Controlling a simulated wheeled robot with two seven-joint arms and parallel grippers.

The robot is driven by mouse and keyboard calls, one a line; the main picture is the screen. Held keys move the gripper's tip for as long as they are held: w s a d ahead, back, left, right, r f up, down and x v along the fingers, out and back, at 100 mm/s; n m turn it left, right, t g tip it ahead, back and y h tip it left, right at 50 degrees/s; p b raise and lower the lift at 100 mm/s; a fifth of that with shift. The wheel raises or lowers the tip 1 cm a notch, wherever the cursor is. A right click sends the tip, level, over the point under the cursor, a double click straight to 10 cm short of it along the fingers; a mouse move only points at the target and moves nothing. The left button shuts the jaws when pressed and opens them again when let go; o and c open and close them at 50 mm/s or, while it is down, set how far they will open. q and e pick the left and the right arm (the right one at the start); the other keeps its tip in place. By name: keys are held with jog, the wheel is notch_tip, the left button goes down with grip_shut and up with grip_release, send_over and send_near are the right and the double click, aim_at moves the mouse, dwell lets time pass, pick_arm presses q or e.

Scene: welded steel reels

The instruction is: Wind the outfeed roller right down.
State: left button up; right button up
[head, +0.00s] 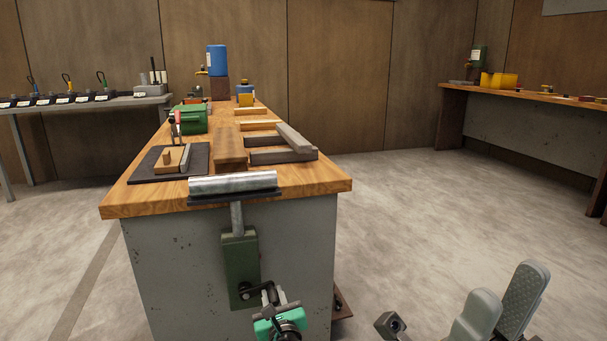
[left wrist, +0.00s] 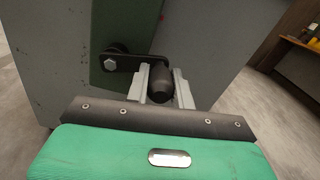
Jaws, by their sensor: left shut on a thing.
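The outfeed roller (head: 233,184) is a grey steel cylinder on a black bracket at the near end of the wooden bench. It stands on a steel post (head: 237,217) rising from a green housing (head: 240,257) on the bench's grey end panel. A black crank arm with a bolt at its hub (left wrist: 110,64) comes out of the housing. My left gripper (head: 270,297) is at the crank, shut on its dark handle (left wrist: 160,82), which shows between the two fingers in the left wrist view. My right gripper cannot be made out for certain in the head view.
The wooden bench (head: 328,182) carries grey bars (head: 283,156), a dark board with a wooden block (head: 170,161), a green machine (head: 192,118) and a blue container (head: 217,60). Side benches stand left (head: 85,107) and right (head: 530,97).

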pick_arm(q)
jog(key=shift+d+f, duration=0.1)
jog(key=shift+f, duration=0.3)
jog(key=o, duration=0.7)
jog(key=shift+s, duration=0.1)
jog(key=shift+p+v, duration=0.85)
jog(key=shift+v, duration=0.15)
jog(key=p+v, duration=0.2)
jog(key=v, duration=0.2)
jog(key=shift+s+d, duration=0.1)
jog(key=shift+s, duration=0.25)
jog(key=shift+p, duration=0.3)
